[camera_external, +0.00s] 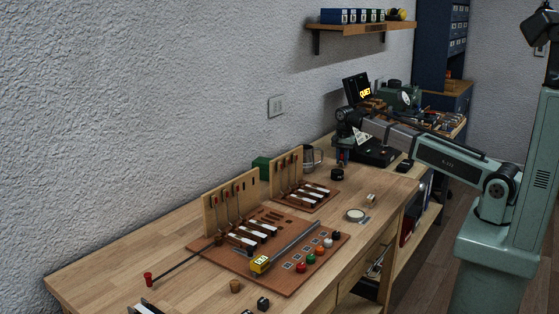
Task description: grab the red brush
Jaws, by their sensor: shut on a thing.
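My gripper (342,160) points down at the far end of the bench, beside the black case with the lit yellow sign. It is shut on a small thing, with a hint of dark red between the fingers. The thing is too small here to tell whether it is the red brush. A red-ended piece (149,280) on a long thin dark rod lies at the front left of the bench, far from my gripper. I cannot make out any bristles on it.
Upright wooden boards with key models (230,207) stand on the wooden bench (110,262). A metal mug (311,158), a black cylinder (337,174) and a round dish (355,215) are near my gripper. A wall shelf (360,29) hangs above. The bench's left end is mostly clear.

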